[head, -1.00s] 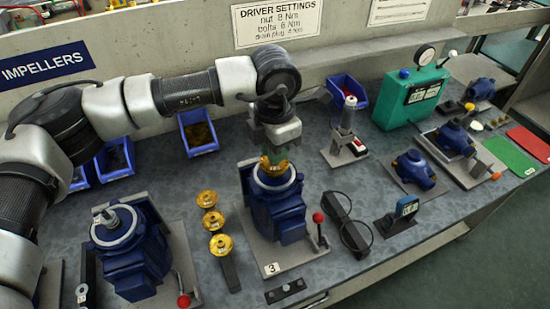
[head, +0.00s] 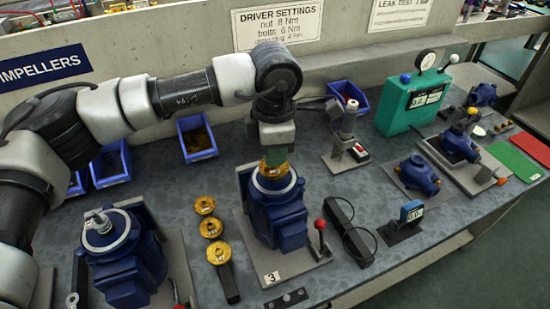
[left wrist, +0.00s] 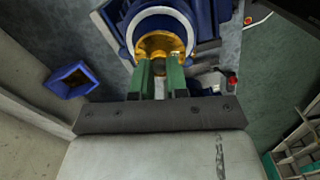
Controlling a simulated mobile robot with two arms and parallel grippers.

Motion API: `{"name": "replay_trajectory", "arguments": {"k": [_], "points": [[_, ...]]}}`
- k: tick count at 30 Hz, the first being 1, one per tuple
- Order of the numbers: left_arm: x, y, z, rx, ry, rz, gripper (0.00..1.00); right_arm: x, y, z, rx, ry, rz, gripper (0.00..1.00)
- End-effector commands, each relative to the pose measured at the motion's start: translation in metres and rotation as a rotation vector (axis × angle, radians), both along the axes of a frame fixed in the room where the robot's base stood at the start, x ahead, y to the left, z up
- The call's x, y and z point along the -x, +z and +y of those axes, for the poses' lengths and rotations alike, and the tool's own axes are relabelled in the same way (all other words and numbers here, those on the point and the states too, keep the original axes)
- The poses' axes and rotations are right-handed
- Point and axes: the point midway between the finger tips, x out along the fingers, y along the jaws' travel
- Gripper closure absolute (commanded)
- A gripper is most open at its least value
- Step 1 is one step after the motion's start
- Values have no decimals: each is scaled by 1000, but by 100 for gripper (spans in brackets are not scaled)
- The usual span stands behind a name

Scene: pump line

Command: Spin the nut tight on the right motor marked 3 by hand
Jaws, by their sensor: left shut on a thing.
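The right motor (head: 277,215) is a blue housing on a grey base plate with a tag marked 3 (head: 271,278). A gold impeller (head: 271,178) sits in the round opening on its top; it also shows in the left wrist view (left wrist: 160,43). My left gripper (head: 274,158) points straight down over the impeller's middle, its green fingers (left wrist: 161,84) close together. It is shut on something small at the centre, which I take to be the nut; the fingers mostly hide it. I cannot see the thread. My right gripper is not in view.
A red-knobbed lever (head: 320,226) stands right of the motor. Loose gold impellers (head: 211,228) lie to its left, beside another blue motor (head: 122,260). Blue bins (head: 197,140) line the back.

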Motion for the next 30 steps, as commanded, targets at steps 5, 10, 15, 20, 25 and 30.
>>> {"name": "replay_trajectory", "arguments": {"k": [5,10,15,20,25,30], "points": [[0,-4,0,-1,-152,0,100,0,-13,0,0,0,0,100],[0,-3,0,-1,-313,-1,100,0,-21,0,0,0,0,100],[0,-3,0,-1,-472,0,100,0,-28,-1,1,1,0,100],[0,-1,1,-2,-537,1,100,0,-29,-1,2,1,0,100],[0,-1,1,-2,-538,1,100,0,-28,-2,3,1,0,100],[0,-2,1,-2,-594,0,100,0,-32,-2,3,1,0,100]]}}
